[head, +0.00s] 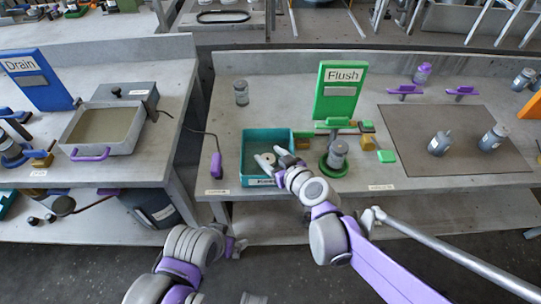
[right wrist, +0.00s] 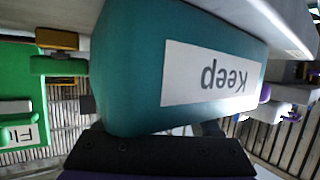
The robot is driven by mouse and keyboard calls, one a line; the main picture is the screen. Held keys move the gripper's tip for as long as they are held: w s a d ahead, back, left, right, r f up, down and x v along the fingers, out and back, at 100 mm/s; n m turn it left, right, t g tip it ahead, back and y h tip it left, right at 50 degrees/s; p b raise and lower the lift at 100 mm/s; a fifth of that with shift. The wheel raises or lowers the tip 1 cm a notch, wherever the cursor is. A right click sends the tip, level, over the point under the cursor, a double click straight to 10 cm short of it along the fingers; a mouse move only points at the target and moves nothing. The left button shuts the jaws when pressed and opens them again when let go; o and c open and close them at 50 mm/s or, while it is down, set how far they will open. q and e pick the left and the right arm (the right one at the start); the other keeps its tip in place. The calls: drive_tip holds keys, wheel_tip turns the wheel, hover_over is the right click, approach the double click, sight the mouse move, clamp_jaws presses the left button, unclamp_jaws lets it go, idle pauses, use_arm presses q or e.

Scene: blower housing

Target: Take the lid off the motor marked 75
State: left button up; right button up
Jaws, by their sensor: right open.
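No motor's number can be read, so I cannot tell which one is marked 75. A grey motor (head: 338,154) stands upright on a round green base in front of the green Flush sign (head: 341,92). My right gripper (head: 273,157) is open over the teal bin (head: 256,143). A small pale round piece, perhaps a lid, shows in the bin by its fingertips; I cannot tell if they touch it. In the right wrist view the bin's wall, with its label Keep (right wrist: 211,77), fills the middle. My left gripper (head: 237,244) is low in front of the bench, its jaws unclear.
Other motors stand on the bench: one at the back left (head: 241,93), two on the dark mat (head: 400,125), others at the right. A purple-handled tray (head: 108,146) sits on the left bench by the Drain sign (head: 38,80). Bench between bin and back wall is mostly clear.

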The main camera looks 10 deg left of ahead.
drive_tip(key=shift+s+f, duration=0.3)
drive_tip(key=shift+w+r+p, duration=0.1)
drive_tip(key=shift+r+p, duration=0.2)
drive_tip(key=p+v, duration=0.2)
drive_tip(key=v, duration=1)
drive_tip(key=shift+w+r, duration=0.2)
drive_tip(key=shift+r, duration=0.15)
